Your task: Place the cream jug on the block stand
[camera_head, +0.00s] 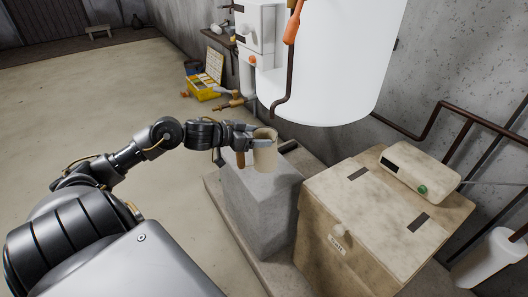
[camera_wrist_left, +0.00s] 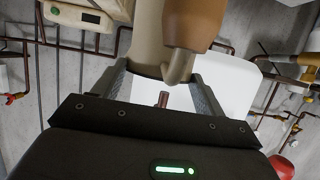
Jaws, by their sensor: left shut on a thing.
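The cream jug (camera_head: 265,152) is a pale upright cylinder with a brown handle-like part on its left side. My left gripper (camera_head: 254,141) is shut on it, with the fingers near the upper part of the jug. In the left wrist view the cream jug (camera_wrist_left: 150,45) shows between the two fingers, with the brown part beside it. The grey block stand (camera_head: 262,205) is below the jug, which overlaps its top in the head view. I cannot tell whether the jug's base touches the block. My right gripper is not in view.
A cream cabinet (camera_head: 385,205) stands right of the block, with a pale box with a green button (camera_head: 421,172) on top. A large white tank (camera_head: 340,60) and a dark bent pipe hang behind. A yellow toolbox (camera_head: 204,90) is on the floor at the back.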

